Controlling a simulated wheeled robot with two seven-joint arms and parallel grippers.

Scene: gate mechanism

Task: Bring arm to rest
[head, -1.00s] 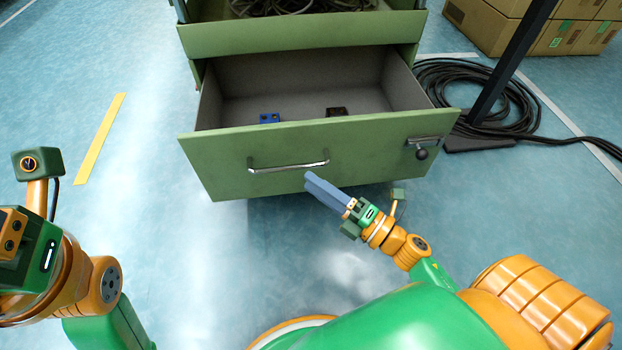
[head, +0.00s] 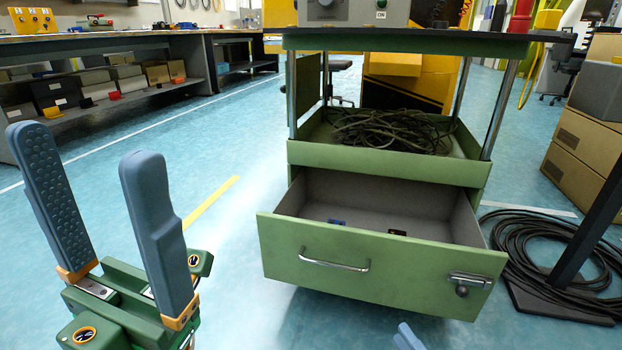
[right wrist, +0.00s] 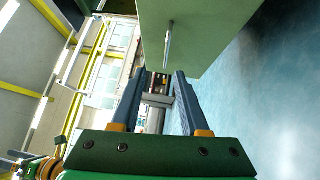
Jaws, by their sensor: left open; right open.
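My left gripper (head: 112,215) is raised at the left of the head view, its two blue-grey fingers spread and empty. Only the fingertips of my right gripper (head: 408,338) show at the bottom edge of the head view. In the right wrist view my right gripper (right wrist: 158,85) is open with nothing between its fingers. The green drawer (head: 390,268) stands pulled out of the cart, and its handle (head: 333,262) is clear of both grippers. The drawer front also shows in the right wrist view (right wrist: 205,30), beyond the fingertips.
A blue part (head: 337,222) and a dark part (head: 397,232) lie in the drawer. A latch with a knob (head: 462,285) is on its front. Coiled cable (head: 530,250) and a dark stand (head: 560,300) are at right. Floor between cart and workbench (head: 150,55) is open.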

